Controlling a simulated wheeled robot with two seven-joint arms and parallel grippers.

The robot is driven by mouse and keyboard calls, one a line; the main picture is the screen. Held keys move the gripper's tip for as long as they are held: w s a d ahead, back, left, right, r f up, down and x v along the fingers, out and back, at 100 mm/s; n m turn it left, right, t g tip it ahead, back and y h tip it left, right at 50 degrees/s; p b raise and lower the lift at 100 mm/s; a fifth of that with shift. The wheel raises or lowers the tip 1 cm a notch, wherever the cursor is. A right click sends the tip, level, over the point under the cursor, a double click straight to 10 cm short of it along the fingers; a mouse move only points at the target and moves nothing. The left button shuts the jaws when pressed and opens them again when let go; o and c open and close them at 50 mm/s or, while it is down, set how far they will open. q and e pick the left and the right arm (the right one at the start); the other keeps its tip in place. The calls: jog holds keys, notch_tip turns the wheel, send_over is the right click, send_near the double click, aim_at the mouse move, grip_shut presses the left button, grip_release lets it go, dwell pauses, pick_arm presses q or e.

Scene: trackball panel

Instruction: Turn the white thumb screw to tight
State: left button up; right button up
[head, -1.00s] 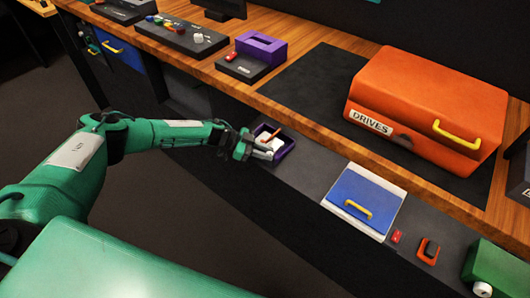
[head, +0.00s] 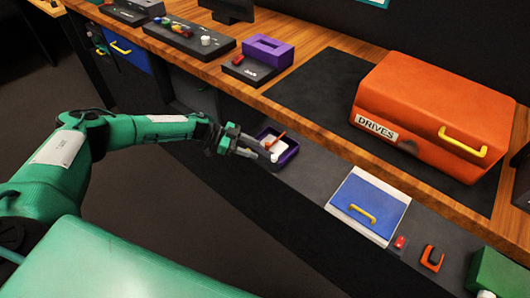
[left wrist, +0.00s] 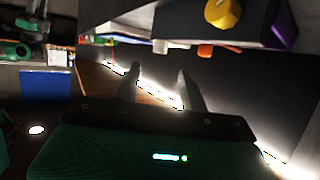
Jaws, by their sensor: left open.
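A white knob (head: 486,294) on the green box (head: 497,272) may be the thumb screw; it is mostly cut off by the lower edge of the head view. Another white knob (head: 206,40) sits on the dark panel at the far left of the bench. My left gripper (head: 258,148) is open at the left edge of the purple tray (head: 287,156), well away from both white knobs. Its two fingers stand apart with nothing between them in the left wrist view (left wrist: 157,82). My right gripper is not in view.
The purple tray holds an orange stick (head: 276,140). A blue panel with a yellow handle (head: 363,213), a red switch (head: 400,242) and an orange-framed switch (head: 432,258) lie along the lower shelf. The orange drives case (head: 430,105) stands on the bench above.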

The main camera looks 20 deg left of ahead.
pick_arm(q)
jog(key=v, duration=0.6)
jog(key=shift+a, duration=0.15)
jog(key=shift+r, duration=0.15)
